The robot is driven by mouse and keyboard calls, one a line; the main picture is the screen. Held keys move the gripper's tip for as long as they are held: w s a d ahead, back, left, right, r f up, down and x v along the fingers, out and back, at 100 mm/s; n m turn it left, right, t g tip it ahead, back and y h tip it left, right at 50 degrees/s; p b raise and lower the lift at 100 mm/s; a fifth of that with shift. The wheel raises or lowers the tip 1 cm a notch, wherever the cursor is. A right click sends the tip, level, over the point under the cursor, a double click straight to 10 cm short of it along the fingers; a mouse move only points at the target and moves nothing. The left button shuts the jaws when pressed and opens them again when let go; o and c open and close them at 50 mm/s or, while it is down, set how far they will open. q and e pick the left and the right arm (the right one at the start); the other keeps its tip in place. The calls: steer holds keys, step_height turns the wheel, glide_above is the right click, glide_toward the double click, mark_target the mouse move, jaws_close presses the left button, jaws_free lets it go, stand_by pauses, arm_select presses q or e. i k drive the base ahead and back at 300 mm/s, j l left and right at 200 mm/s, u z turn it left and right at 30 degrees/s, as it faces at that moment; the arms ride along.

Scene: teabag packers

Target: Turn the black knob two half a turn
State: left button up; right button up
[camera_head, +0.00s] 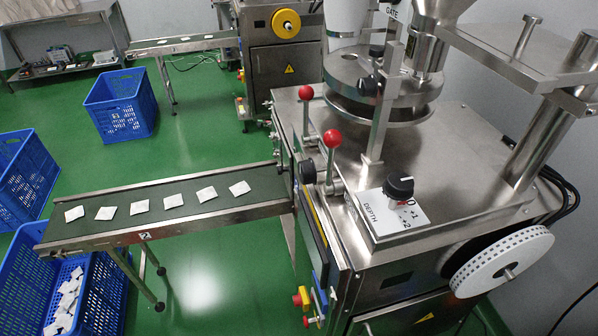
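Several black knobs show on the steel packing machine (460,150). Another black knob (307,171) sits at the machine's left edge, near a lever with a red ball (333,139). I cannot tell which is knob two. Neither of my grippers is in view.
A conveyor (110,234) marked 2 carries several white teabags leftward. Blue crates (120,120) stand on the green floor, one holding teabags at bottom left. A second red-balled lever (306,93) rises from the machine top. A white reel (502,262) is on its front right.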

mark_target(308, 171)
steer(key=j, duration=0.85)
steer(key=i+j, duration=0.1)
steer(key=j, duration=0.75)
steer(key=j+z, duration=0.2)
steer(key=z, duration=0.25)
steer(key=j+z, duration=0.15)
steer(key=z, duration=0.25)
steer(key=j+z, duration=0.2)
steer(key=z, duration=0.25)
